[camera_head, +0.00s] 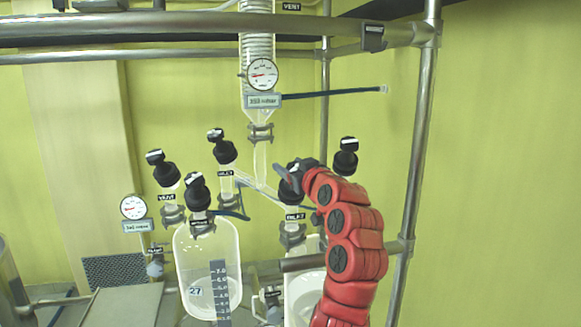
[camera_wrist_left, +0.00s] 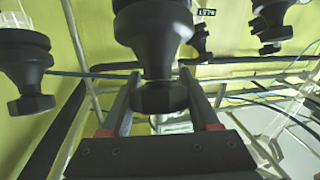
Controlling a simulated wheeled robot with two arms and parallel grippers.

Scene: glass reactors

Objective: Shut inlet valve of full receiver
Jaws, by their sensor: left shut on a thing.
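The left receiver (camera_head: 208,262), a clear glass vessel with a scale and a "27" mark, holds some liquid. The right receiver (camera_head: 302,290) is partly hidden behind my red arm, so its level is hard to read. A black valve knob (camera_head: 289,190) stands over an "INLET" label (camera_head: 295,216) above the right receiver. My left gripper (camera_head: 291,172) is at this knob. In the left wrist view, the gripper's two fingers (camera_wrist_left: 160,100) are shut on the hexagonal end of the black knob (camera_wrist_left: 155,35). My right gripper is out of view.
Other black valve knobs stand close by: left (camera_head: 163,170), upper middle (camera_head: 222,148), over the left receiver (camera_head: 197,190), and right (camera_head: 346,158). A glass column with a gauge (camera_head: 262,74) hangs above. Steel frame bars (camera_head: 415,150) border the right side.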

